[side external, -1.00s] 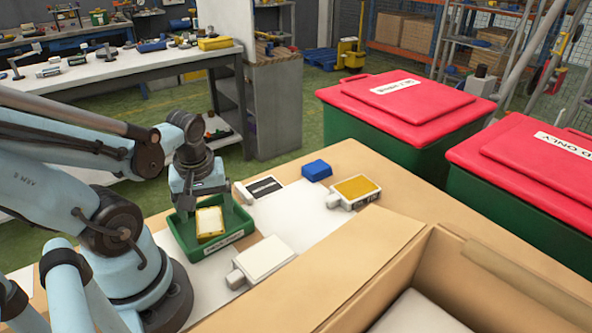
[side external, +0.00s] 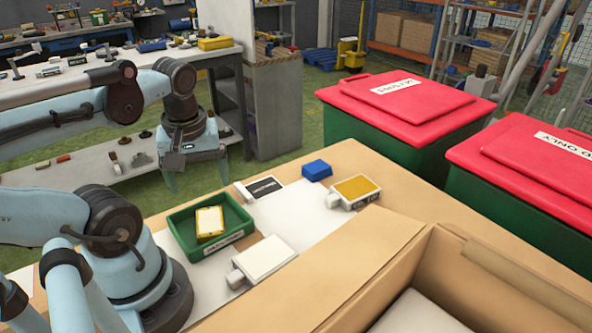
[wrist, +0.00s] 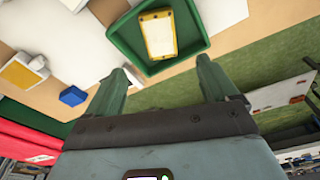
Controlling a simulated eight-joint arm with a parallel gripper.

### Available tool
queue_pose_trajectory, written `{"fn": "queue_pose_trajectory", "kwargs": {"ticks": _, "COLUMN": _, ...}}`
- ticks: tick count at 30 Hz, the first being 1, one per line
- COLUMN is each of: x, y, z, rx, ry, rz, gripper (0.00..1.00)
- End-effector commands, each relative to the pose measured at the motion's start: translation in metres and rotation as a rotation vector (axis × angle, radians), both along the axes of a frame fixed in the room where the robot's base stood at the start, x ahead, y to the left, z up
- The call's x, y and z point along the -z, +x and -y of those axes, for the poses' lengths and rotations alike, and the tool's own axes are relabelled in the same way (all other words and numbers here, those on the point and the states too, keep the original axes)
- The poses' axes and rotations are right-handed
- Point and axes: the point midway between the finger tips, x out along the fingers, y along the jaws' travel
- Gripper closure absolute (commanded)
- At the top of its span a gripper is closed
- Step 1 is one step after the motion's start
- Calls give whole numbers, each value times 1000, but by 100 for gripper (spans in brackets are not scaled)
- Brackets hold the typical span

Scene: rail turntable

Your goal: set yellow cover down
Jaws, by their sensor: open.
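The yellow cover (side external: 209,222) lies in the green tray (side external: 182,246) on the table, tilted against the inside of the tray. My gripper (side external: 208,176) is open and empty, raised above and behind the tray, clear of the cover. In the wrist view its two fingers (wrist: 162,82) stand wide apart with nothing between them.
A blue block (side external: 317,170), a yellow-topped white part (side external: 356,186), a black-topped part (side external: 263,187) and a white part (side external: 266,257) sit on the table right of the tray. A cardboard box (side external: 383,262) stands at the front. Red-lidded bins (side external: 405,103) are beyond.

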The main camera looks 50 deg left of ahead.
Motion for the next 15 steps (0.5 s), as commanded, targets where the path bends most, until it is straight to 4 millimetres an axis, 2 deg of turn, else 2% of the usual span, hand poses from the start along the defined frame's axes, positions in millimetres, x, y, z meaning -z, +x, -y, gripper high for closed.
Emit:
{"fn": "queue_pose_trajectory", "kwargs": {"ticks": 2, "x": -3, "y": 0, "z": 1, "rx": 7, "ry": 1, "rz": 1, "gripper": 13}}
{"fn": "queue_pose_trajectory", "kwargs": {"ticks": 5, "x": -2, "y": 12, "z": 5, "rx": 101, "ry": 11, "rz": 30, "gripper": 13}}
{"fn": "queue_pose_trajectory", "kwargs": {"ticks": 8, "x": 0, "y": 39, "z": 16, "rx": 331, "ry": 42, "rz": 103, "gripper": 13}}
{"fn": "queue_pose_trajectory", "kwargs": {"ticks": 12, "x": -1, "y": 85, "z": 44, "rx": 737, "ry": 127, "rz": 238, "gripper": 13}}
{"fn": "queue_pose_trajectory", "kwargs": {"ticks": 15, "x": -4, "y": 108, "z": 66, "rx": 973, "ry": 197, "rz": 322, "gripper": 13}}
